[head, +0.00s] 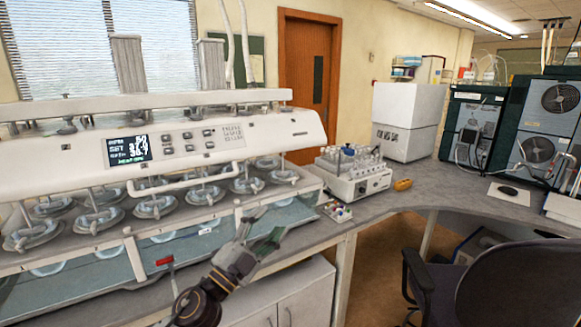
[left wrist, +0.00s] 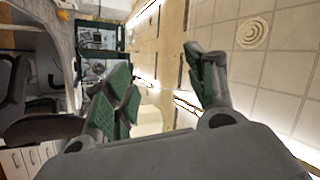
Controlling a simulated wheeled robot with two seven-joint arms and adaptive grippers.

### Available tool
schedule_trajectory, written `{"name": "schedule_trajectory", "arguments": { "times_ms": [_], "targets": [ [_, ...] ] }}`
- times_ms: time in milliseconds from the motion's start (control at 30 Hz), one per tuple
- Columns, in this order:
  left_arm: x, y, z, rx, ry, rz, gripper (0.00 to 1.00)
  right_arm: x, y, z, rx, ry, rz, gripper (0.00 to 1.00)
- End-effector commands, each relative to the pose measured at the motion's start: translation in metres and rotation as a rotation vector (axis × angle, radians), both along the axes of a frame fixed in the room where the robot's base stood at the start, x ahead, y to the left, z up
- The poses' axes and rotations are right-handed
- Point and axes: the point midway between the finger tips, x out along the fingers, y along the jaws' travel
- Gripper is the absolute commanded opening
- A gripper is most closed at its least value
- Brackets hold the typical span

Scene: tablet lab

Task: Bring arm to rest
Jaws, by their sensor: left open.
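My left gripper (head: 262,228) comes in from the lower left in the head view. It is raised in front of the long white dissolution machine (head: 200,140), near the machine's lower right corner. Its fingers point up and to the right. In the left wrist view the two green-padded fingers (left wrist: 163,88) stand apart with nothing between them. Behind them that view shows ceiling and the room turned sideways. My right gripper is not in view.
A white device with vials (head: 352,183) stands on the grey bench, with a small tray (head: 337,211) and a yellow object (head: 402,184) beside it. A dark office chair (head: 515,285) stands at the lower right. Floor shows between bench and chair.

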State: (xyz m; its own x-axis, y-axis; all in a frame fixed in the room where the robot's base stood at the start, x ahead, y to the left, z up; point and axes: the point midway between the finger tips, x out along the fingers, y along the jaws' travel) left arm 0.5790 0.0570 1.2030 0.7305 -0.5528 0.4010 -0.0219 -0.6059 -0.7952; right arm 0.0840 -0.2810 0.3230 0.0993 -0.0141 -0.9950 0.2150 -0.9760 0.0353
Motion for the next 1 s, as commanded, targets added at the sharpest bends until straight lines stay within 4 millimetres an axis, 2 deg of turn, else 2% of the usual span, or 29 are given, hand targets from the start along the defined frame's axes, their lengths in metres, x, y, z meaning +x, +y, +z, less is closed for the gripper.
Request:
{"name": "schedule_trajectory", "arguments": {
  "times_ms": [267,567,767,1000],
  "targets": [
    [0.01,0.056,-0.033,-0.209,0.217,0.219,0.55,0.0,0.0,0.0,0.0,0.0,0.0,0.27],
    [0.002,0.112,-0.103,-0.362,0.516,0.447,0.55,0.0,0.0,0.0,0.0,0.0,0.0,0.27],
    [-0.02,0.142,-0.161,-0.423,0.745,0.582,0.55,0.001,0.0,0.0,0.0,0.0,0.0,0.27],
    [-0.068,0.164,-0.233,-0.458,1.047,0.715,0.55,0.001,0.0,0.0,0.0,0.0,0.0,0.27]
  ]
}}
